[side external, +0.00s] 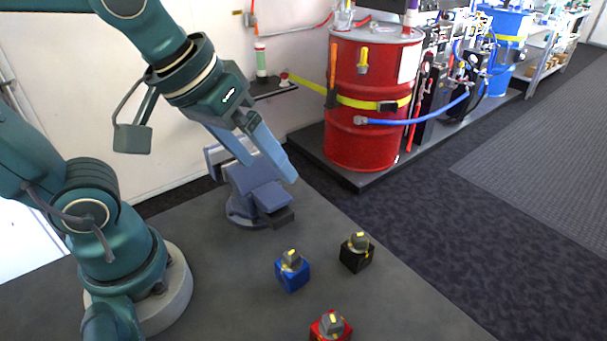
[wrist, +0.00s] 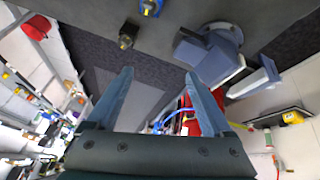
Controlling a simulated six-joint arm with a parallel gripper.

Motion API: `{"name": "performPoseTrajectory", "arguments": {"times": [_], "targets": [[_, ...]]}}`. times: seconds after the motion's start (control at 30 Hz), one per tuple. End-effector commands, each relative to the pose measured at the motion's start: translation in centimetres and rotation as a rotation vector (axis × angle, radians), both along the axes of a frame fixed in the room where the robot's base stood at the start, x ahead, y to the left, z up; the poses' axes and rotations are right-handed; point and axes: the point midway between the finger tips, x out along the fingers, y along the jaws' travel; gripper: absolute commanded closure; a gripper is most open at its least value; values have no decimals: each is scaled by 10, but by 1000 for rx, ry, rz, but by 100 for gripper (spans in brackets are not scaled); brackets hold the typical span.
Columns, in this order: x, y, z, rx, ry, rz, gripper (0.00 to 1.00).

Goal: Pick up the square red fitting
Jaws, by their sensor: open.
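The square red fitting (side external: 331,327) stands on the grey table at the bottom edge of the side view, partly cut off by the frame. It has a grey knob with a yellow mark on top. It does not show in the wrist view. My gripper (side external: 271,170) is open and empty, raised over the far part of the table in front of the blue-grey vise, well away from the red fitting. In the wrist view its two fingers (wrist: 161,92) are spread with nothing between them.
A blue fitting (side external: 292,271) and a black fitting (side external: 357,252) stand on the table (side external: 215,290) behind the red one. The vise (side external: 257,190) sits at the table's far side. A red drum (side external: 365,130) stands beyond the table.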

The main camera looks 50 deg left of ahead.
Motion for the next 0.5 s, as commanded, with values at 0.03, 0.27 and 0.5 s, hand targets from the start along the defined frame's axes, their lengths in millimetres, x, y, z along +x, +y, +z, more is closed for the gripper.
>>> {"name": "performPoseTrajectory", "arguments": {"times": [0.03,0.27,0.5], "targets": [[7,-9,-2,-16,29,-1,15],[30,-61,-22,-62,172,-5,15],[26,-125,-70,-16,335,-77,15]]}}
